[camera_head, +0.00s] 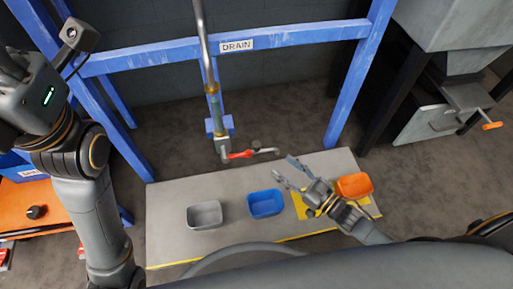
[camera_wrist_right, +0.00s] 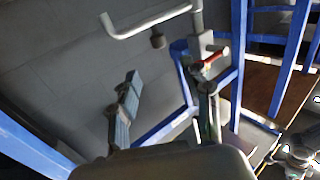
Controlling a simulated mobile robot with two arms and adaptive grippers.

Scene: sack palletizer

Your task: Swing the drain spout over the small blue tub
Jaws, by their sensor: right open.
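The drain pipe (camera_head: 213,105) comes down in front of the blue frame to a valve with a red part (camera_head: 238,155). The grey spout (camera_head: 265,151) points right from it, toward the back edge of the platform; it also shows as a pale bent tube in the right wrist view (camera_wrist_right: 150,23). The small blue tub (camera_head: 264,203) stands on the platform, nearer me than the spout. My right gripper (camera_head: 284,167) is open and empty, its fingers close to the spout's tip in the head view; contact cannot be told. My left gripper is out of view.
On the grey platform (camera_head: 170,243), a grey tub (camera_head: 204,214) stands left of the blue one and an orange tub (camera_head: 354,185) right of it, beside my right wrist. Blue posts (camera_head: 360,75) and a DRAIN sign (camera_head: 237,45) stand behind.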

